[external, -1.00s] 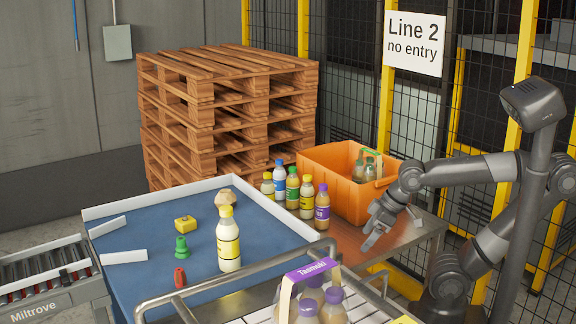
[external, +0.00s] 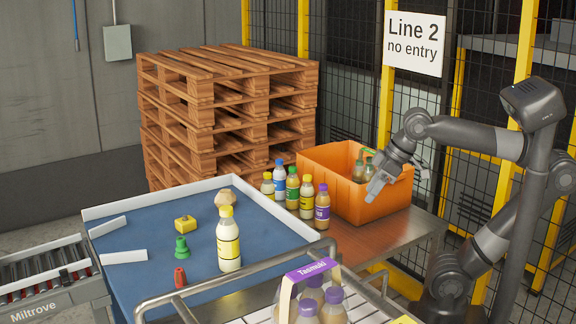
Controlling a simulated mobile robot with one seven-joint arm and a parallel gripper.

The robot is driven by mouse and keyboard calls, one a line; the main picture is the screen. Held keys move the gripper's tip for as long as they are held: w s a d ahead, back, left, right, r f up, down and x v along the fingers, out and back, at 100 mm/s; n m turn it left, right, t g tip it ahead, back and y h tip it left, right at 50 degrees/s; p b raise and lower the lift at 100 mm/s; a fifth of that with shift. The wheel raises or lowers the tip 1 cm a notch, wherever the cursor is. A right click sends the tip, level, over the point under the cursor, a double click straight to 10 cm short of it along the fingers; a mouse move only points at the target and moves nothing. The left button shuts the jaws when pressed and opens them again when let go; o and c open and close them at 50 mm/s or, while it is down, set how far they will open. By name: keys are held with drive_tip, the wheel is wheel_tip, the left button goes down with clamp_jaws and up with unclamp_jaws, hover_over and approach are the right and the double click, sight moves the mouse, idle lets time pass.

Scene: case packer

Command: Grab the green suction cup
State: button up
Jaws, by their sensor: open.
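The green suction cup (external: 181,248) stands on the blue table surface (external: 150,222), towards its left side. It lies between a yellow block-like item (external: 185,222) behind it and a red suction cup-like item (external: 180,277) in front. My gripper (external: 374,190) is open, in front of and over the near right part of the orange crate, far to the right of the green cup. I see nothing held between its fingers.
A tall bottle with a yellow cap (external: 228,240) stands right of the green cup. Several bottles (external: 293,188) line up beside the orange crate (external: 341,198). A purple-labelled bottle carrier (external: 311,271) and metal rails (external: 240,277) stand in front. White guides (external: 124,257) lie at the left.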

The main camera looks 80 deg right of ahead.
drive_tip(key=w+a+r+n+h, duration=0.1)
drive_tip(key=w+a+r+n, duration=0.2)
drive_tip(key=w+r+n, duration=0.5)
drive_tip(key=n+g, duration=0.1)
drive_tip(key=n, duration=2.4)
hover_over(182, 238)
drive_tip(key=s+a, duration=0.2)
drive_tip(key=s, duration=0.2)
wheel_tip(182, 238, down, 11)
drive_tip(key=x, duration=0.5)
drive_tip(key=shift+s+d, duration=0.1)
drive_tip(key=shift+d, duration=0.15)
drive_tip(key=shift+w+d+x, duration=0.1)
drive_tip(key=shift+d+x, duration=0.1)
drive_tip(key=shift+x, duration=1.1)
drive_tip(key=shift+w+d+x, duration=0.1)
drive_tip(key=shift+d+x, duration=0.1)
drive_tip(key=shift+x, duration=1.1)
drive_tip(key=shift+r, duration=0.15)
drive_tip(key=shift+c, duration=0.5)
clamp_jaws()
